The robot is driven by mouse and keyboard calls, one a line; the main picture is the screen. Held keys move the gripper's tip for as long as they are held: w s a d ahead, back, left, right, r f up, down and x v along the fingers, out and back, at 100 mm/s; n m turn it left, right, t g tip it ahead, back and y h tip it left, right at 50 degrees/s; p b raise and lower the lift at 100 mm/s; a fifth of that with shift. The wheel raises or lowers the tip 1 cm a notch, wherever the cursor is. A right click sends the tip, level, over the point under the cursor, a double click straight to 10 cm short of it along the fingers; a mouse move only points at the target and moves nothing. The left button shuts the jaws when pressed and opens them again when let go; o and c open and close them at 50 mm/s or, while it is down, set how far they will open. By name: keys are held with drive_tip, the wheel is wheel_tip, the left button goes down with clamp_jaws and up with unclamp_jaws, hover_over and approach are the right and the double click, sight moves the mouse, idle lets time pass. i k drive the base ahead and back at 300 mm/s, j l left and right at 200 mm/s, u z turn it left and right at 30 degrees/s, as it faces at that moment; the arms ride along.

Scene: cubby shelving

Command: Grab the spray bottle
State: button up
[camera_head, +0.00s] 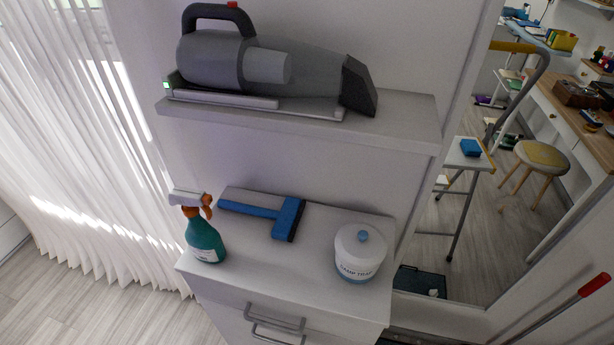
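The spray bottle (204,238) has a teal body with a white label and an orange and white trigger head. It stands upright at the left front of the white cabinet top (300,275), close to its left edge. Its nozzle points left. Nothing touches it that I can see. My gripper does not show in this view.
A blue squeegee (268,215) lies right of the bottle, and a white lidded jar (359,254) stands at the right. A shelf (400,125) holding a grey handheld vacuum (260,66) overhangs the back. A white curtain (80,150) hangs at the left.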

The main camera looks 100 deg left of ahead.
sight(205, 242)
drive_tip(key=u, duration=0.45)
drive_tip(key=j+u, duration=0.15)
drive_tip(key=u, duration=1.25)
drive_tip(key=i+j, duration=0.05)
